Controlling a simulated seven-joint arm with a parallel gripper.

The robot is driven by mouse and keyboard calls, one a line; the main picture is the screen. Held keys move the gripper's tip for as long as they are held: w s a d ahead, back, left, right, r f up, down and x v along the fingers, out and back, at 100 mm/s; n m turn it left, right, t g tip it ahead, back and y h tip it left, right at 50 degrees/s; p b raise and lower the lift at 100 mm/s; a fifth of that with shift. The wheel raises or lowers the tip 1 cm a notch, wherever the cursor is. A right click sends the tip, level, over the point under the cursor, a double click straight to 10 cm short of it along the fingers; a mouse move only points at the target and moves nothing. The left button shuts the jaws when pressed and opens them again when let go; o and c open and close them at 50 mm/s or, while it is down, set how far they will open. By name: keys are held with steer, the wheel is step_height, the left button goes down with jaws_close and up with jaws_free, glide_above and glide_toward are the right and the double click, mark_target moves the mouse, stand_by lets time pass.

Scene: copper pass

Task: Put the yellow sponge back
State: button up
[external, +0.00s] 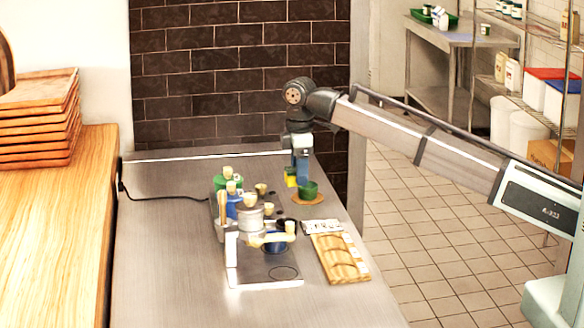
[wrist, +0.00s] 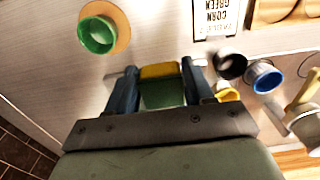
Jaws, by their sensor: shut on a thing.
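The yellow sponge (wrist: 160,71) with a green side is held between the two fingers of my gripper (wrist: 160,80) in the wrist view. In the external view the yellow sponge (external: 291,181) shows at the fingertips of my gripper (external: 301,182), near the back of the steel counter. My gripper is shut on it. A green cup (external: 309,190) on a round orange-brown coaster (external: 296,200) stands just in front and to the right. The green cup (wrist: 97,34) is left of the sponge in the wrist view.
A wooden board with slots (external: 340,262) lies at the counter's right side, beside a white printed label (wrist: 216,17). Bottles and a pot (external: 250,218) crowd around a hotplate (external: 262,271). The counter's left side is clear.

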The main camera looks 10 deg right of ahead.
mark_target(299, 213)
steer(key=shift+f, duration=4)
steer(key=shift+f, duration=0.15)
steer(key=o, duration=1)
step_height(299, 213, up, 12)
steer(key=shift+r, duration=0.2)
